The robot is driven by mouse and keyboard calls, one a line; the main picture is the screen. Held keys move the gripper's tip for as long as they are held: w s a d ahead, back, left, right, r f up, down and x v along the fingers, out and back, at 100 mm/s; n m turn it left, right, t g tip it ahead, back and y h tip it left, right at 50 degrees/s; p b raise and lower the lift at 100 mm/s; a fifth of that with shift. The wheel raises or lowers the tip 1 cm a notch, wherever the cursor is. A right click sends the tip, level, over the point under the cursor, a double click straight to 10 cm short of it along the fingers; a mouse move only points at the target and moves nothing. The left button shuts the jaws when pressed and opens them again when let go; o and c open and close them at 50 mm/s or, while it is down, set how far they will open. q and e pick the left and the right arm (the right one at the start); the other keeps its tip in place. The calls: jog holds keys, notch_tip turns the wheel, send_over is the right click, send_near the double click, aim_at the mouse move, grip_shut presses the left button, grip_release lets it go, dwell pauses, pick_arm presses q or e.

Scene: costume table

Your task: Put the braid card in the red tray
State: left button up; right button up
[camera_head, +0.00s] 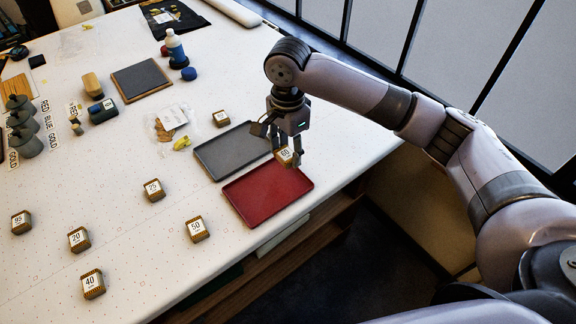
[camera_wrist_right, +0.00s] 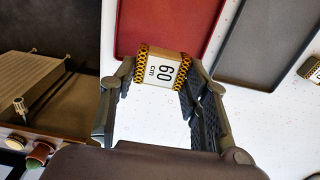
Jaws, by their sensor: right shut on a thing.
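My right gripper (camera_head: 286,152) is shut on a braid card (camera_head: 285,155) with a white label and patterned braid edges. In the right wrist view the card (camera_wrist_right: 161,70) reads "60 cm" and sits between the fingertips (camera_wrist_right: 160,85). The red tray (camera_head: 268,195) lies flat near the table's right edge and looks empty. The held card shows above the far edge of this tray, near the grey tray; its exact height is unclear. The red tray also shows in the wrist view (camera_wrist_right: 170,25), just beyond the card. My left gripper is not in view.
A grey tray (camera_head: 230,150) lies beside the red tray. Several similar cards, such as those marked 50 (camera_head: 197,229) and 40 (camera_head: 92,284), lie on the table (camera_head: 130,225).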

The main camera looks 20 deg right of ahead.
aim_at(288, 176)
jog(key=shift+f, duration=1.45)
notch_tip(288, 176, down, 4)
jog(key=shift+f+p, duration=0.1)
jog(key=shift+p, duration=0.25)
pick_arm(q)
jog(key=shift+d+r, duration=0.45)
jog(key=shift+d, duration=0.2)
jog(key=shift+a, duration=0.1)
pick_arm(e)
jog(key=shift+a, duration=0.1)
jog(key=o, duration=0.9)
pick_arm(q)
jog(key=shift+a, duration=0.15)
pick_arm(e)
jog(key=shift+o, duration=0.2)
